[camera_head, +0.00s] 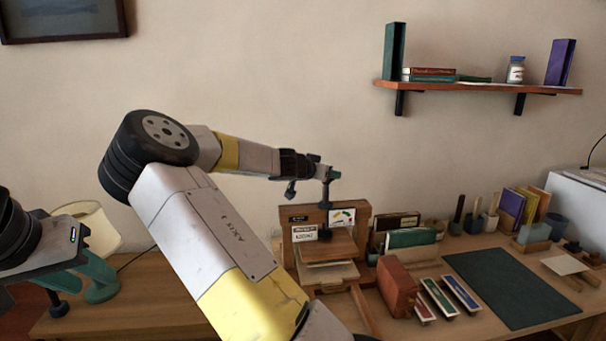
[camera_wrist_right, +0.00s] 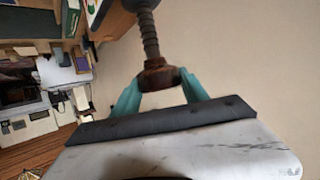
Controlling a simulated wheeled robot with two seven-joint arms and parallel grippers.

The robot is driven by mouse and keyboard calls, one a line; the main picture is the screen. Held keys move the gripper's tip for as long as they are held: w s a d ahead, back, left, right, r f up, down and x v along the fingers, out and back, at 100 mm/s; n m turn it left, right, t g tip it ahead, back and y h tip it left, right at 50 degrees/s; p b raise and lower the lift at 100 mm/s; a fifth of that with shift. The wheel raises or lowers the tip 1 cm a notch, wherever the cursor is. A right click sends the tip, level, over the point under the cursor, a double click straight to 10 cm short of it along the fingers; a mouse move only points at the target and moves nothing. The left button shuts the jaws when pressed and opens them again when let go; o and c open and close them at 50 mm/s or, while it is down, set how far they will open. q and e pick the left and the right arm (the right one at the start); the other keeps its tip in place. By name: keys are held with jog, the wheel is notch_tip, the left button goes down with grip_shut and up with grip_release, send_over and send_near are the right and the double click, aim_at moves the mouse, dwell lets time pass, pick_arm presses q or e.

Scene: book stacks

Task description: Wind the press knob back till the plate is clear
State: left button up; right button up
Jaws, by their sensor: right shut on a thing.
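The wooden press (camera_head: 363,224) stands on the desk, with its plate (camera_head: 341,245) tilted in view above a pale stack (camera_head: 327,275). I cannot tell whether the plate touches the stack. A dark screw (camera_head: 325,200) rises above the press. In the right wrist view the reddish-brown press knob (camera_wrist_right: 159,77) sits on the threaded screw (camera_wrist_right: 149,35). My right gripper (camera_wrist_right: 158,82) has its teal fingers on both sides of the knob, shut on it. It also shows above the press in the head view (camera_head: 331,174). My left gripper (camera_head: 98,280) is far left, away from the press; its jaw opening is unclear.
A red-brown block (camera_head: 397,286) and several small boxes (camera_head: 438,298) lie right of the press, beside a dark green mat (camera_head: 510,287) with bare room. Books (camera_head: 411,238) stand behind. A wall shelf (camera_head: 480,87) hangs above. A cream lamp shade (camera_head: 95,232) is at left.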

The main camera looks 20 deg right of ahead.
jog(key=n+t+y, duration=0.2)
jog(key=n, duration=0.1)
jog(key=n+t+y, duration=0.1)
jog(key=y, duration=0.1)
jog(key=shift+s+f+n+t, duration=0.15)
jog(key=shift+f+n+t, duration=0.15)
jog(key=shift+t, duration=0.1)
jog(key=n+y, duration=0.1)
jog(key=n+t+y, duration=0.1)
jog(key=n+y, duration=0.1)
jog(key=shift+s+d+r+y, duration=0.1)
jog(key=shift+d+y, duration=0.15)
jog(key=shift+y, duration=0.05)
jog(key=n+y, duration=0.5)
jog(key=shift+a+f+t, duration=0.1)
jog(key=shift+f+t, duration=0.2)
jog(key=shift+t, duration=0.1)
jog(key=shift+a+n+g+y, duration=0.1)
jog(key=shift+n+g+y, duration=0.4)
jog(key=shift+n+y, duration=1.35)
jog(key=shift+w+a+y, duration=0.1)
jog(key=shift+w+y, duration=0.1)
jog(key=shift+y, duration=0.25)
jog(key=o, duration=1.4)
jog(key=shift+r, duration=0.1)
jog(key=shift+c, duration=0.2)
jog(key=shift+r, duration=0.1)
